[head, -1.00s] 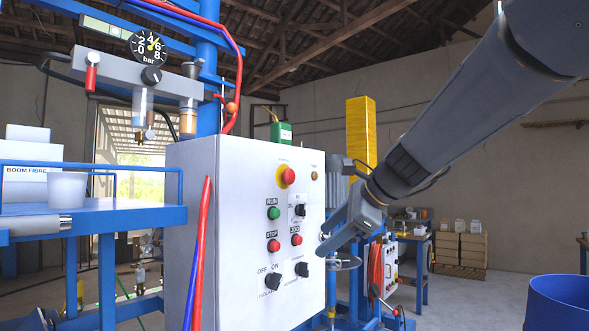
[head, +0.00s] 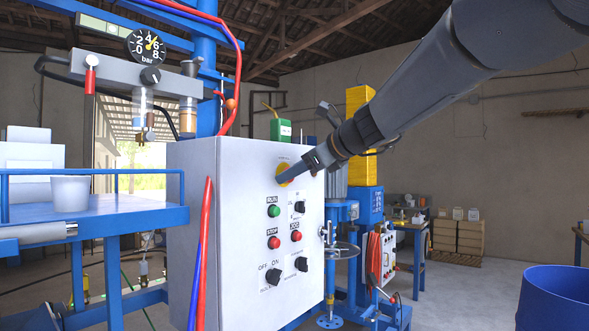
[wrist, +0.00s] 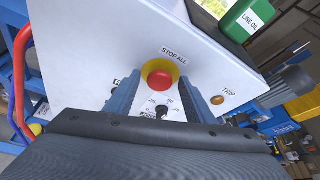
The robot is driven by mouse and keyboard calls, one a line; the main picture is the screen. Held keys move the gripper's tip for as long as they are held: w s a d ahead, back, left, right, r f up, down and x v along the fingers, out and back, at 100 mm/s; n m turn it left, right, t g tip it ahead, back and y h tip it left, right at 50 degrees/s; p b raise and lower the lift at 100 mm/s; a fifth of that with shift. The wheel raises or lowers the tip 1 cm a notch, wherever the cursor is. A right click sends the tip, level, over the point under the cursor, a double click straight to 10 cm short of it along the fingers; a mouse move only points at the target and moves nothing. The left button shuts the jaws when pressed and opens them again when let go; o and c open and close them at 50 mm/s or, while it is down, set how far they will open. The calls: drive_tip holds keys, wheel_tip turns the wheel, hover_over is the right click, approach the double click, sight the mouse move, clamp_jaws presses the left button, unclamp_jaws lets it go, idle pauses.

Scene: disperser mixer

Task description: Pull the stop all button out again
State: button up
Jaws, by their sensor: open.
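The stop all button (wrist: 160,77) is a red mushroom head on a yellow disc, under the label STOP ALL, on the white control box. In the head view my gripper (head: 284,180) covers the red head, and only part of the yellow disc (head: 283,166) shows. In the wrist view my gripper (wrist: 160,92) is open, with one blue-grey finger on each side below the button. The red head shows between and just beyond the fingers. I cannot tell whether they touch it, or whether it is pressed in.
The box (head: 235,250) also carries a green RUN button (head: 273,211), red STOP (head: 273,242) and JOG (head: 296,236) buttons, and black knobs. An amber TRIP lamp (wrist: 217,100) is right of the button. Red and blue hoses run along the left.

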drive_tip(key=shift+w, duration=0.1)
clamp_jaws()
drive_tip(key=shift+s+d, duration=0.4)
drive_tip(key=shift+d, duration=0.05)
unclamp_jaws()
drive_tip(key=b+v, duration=0.2)
drive_tip(key=v, duration=0.5)
drive_tip(key=shift+s+d, duration=0.25)
drive_tip(key=shift+s, duration=0.1)
